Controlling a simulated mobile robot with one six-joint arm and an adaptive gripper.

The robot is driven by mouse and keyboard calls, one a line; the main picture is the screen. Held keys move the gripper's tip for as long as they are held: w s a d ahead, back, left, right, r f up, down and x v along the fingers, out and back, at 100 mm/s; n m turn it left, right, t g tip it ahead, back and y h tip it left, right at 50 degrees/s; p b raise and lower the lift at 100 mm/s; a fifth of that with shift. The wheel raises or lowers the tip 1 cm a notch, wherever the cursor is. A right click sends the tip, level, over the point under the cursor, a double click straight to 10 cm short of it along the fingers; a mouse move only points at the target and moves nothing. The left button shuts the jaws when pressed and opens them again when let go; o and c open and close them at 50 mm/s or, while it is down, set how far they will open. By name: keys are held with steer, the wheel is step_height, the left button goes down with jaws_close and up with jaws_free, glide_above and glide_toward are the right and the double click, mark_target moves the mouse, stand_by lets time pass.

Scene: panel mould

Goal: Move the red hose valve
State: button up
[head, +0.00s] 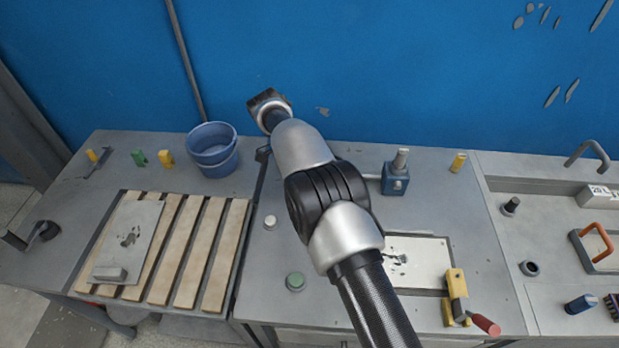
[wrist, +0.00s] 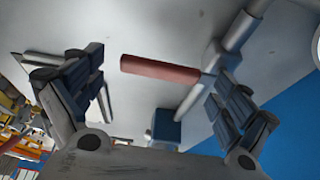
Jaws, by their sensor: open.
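In the wrist view, the red lever (wrist: 160,70) of the hose valve reaches left from a grey valve body (wrist: 213,58) on a grey pipe. My gripper (wrist: 162,64) is open, with one finger on each side of the picture and the red lever showing between them. I cannot tell how far the lever is from the fingers, and no contact is clear. In the head view, my gripper end (head: 268,102) is at the back of the bench near the blue wall. The red lever does not show there.
A blue block (head: 396,178) with a grey post stands right of my arm; a blue block also shows in the wrist view (wrist: 166,128). A blue bucket (head: 212,148) stands left of my gripper. A yellow clamp (head: 456,287) with a separate red handle (head: 486,324) is at front right.

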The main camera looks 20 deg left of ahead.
step_height(320, 180, up, 10)
stand_by(0.7)
stand_by(0.5)
